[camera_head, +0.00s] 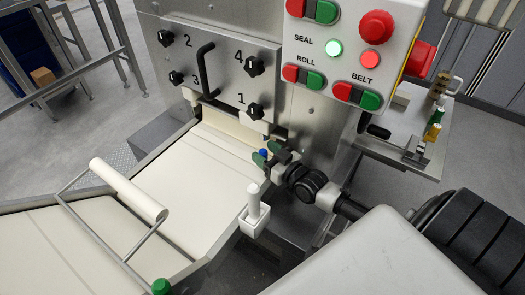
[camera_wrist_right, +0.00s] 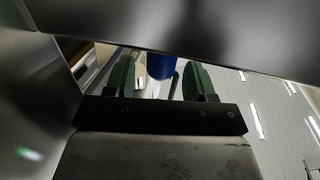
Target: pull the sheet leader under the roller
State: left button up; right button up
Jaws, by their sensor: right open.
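A cream sheet (camera_head: 190,190) lies on the sloping belt and runs up to the opening under the machine's front panel. I cannot tell where its leader edge is. A white roller (camera_head: 127,190) on a wire frame lies across the lower part of the belt. My right gripper (camera_head: 271,157), with green fingertips, is open at the right side of the machine's opening. A small blue piece (camera_head: 263,153) is at its fingertips. In the right wrist view the blue piece (camera_wrist_right: 161,66) shows between the spread fingers, not clasped. My left gripper is not in view.
The steel panel (camera_head: 222,65) has numbered black knobs and a black handle. A control box (camera_head: 350,50) with red and green buttons hangs above my right arm. A white post (camera_head: 254,205) stands at the belt's right edge. A metal shelf (camera_head: 405,150) is at right.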

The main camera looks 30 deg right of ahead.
jog(key=shift+w+a, duration=0.15)
jog(key=shift+w, duration=0.55)
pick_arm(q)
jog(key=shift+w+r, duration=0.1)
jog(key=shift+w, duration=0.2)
pick_arm(e)
grip_shut()
jog(key=shift+s+a+r, duration=0.1)
jog(key=shift+a, duration=0.05)
jog(key=a+p, duration=0.1)
jog(key=s+a+p, duration=0.1)
jog(key=shift+s+a, duration=0.1)
jog(key=shift+a, duration=0.25)
jog(key=shift+s+a+p, duration=0.15)
jog(key=shift+a+p, duration=0.25)
jog(key=shift+a, duration=0.1)
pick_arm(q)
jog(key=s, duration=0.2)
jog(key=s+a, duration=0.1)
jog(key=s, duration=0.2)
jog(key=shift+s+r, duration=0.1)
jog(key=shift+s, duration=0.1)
